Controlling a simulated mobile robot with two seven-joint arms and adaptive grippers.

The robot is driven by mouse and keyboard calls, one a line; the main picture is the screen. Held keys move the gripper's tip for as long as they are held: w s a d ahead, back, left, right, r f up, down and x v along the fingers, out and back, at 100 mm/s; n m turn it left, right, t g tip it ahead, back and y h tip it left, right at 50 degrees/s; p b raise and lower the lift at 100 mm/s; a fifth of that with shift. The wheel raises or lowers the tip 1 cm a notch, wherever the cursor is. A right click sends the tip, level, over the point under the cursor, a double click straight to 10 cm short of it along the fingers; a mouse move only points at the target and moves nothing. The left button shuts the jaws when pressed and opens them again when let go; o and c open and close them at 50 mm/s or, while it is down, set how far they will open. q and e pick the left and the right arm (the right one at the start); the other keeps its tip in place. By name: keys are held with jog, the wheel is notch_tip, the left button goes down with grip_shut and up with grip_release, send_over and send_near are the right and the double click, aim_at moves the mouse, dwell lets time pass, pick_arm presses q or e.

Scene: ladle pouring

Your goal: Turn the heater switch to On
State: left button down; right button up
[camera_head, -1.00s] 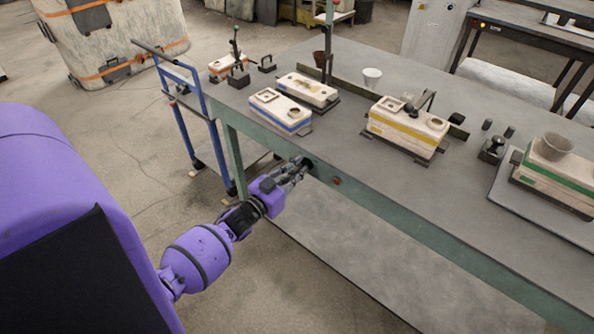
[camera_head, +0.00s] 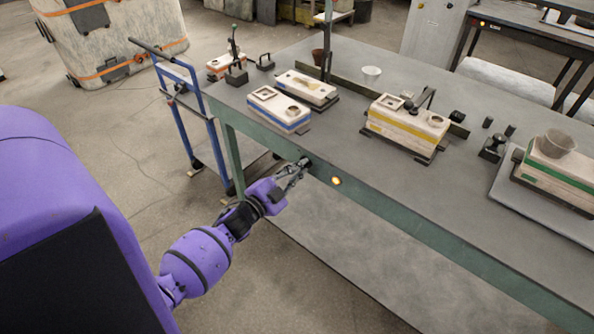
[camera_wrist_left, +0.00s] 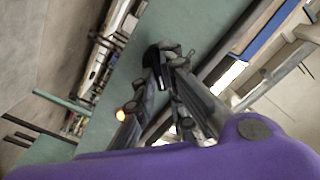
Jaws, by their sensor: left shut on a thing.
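The heater switch, a small black knob (camera_head: 307,160), sits on the green front edge of the table. My left gripper (camera_head: 301,166) reaches it from the front and is shut on it; the fingertips partly hide it. In the left wrist view the black knob (camera_wrist_left: 151,58) shows between the fingertips of my left gripper (camera_wrist_left: 167,56), against the green table edge. An indicator lamp (camera_head: 337,181) on the edge, right of the switch, glows yellow. No switch lettering is readable. My right gripper is not in view.
The grey table top (camera_head: 300,147) carries a blue-banded mould (camera_head: 279,115), a yellow-banded mould (camera_head: 400,128) and a green-banded mould (camera_head: 553,176) with a cup on it. A blue trolley (camera_head: 210,130) stands left of the table. The floor before the table is open.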

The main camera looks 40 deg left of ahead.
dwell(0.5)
pick_arm(q)
jog(key=c, duration=1.8)
grip_release()
jog(key=shift+s, duration=0.1)
jog(key=s, duration=0.8)
jog(key=s+a, duration=0.1)
jog(key=s, duration=0.2)
jog(key=shift+s, duration=0.4)
